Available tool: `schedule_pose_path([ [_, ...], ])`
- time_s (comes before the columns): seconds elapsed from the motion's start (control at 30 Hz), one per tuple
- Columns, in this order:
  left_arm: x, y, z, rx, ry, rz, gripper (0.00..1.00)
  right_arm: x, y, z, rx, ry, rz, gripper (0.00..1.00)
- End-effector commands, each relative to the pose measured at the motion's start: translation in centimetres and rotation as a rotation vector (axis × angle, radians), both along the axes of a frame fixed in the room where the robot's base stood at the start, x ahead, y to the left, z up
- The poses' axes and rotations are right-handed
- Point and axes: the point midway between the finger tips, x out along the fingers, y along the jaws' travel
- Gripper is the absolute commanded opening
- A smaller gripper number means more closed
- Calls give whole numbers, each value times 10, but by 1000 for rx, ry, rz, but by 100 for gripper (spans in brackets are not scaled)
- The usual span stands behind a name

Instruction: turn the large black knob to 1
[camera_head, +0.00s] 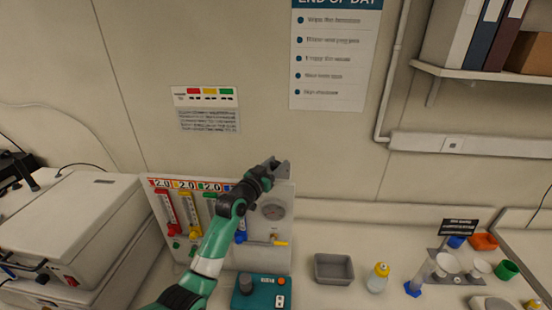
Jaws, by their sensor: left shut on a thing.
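My left gripper (279,169) is at the upper right of the white gauge panel (249,257), above the round gauge (273,209). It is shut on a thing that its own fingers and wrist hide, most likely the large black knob. I cannot read any scale or pointer there. A smaller dark knob (246,284) shows on the teal box in front of the panel, apart from the gripper. My right gripper is not in view.
The panel carries red (167,212), yellow (190,213) and green flow tubes, partly behind my left arm. A yellow-tipped lever (280,243) sticks out below the gauge. The teal box (269,294), a grey tray (333,269) and a yellow-capped bottle (378,278) stand on the bench.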

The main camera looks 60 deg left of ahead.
Motion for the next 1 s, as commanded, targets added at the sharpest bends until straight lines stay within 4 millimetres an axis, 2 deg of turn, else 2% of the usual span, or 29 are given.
schedule_pose_path([
  [0.03, 1, -2, 5, 0, 4, 25, 0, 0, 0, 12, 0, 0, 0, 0],
  [0.07, 1, -2, 5, 1, 3, 45, 0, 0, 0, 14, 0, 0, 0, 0],
  [0.2, 2, -3, -1, 2, 0, 146, 0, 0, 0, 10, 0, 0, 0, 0],
  [0.37, 3, -3, -9, 2, -5, 271, 0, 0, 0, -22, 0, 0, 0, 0],
  [0.5, 2, -2, -11, 1, -10, 385, 0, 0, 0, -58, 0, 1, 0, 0],
  [0.6, 2, -2, -7, -2, -8, 464, 0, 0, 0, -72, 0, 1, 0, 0],
  [0.7, 2, -1, -2, 0, -2, 534, 0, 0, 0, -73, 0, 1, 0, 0],
  [1.0, 1, 0, 2, -3, 3, 663, 0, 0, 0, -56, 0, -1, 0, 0],
])
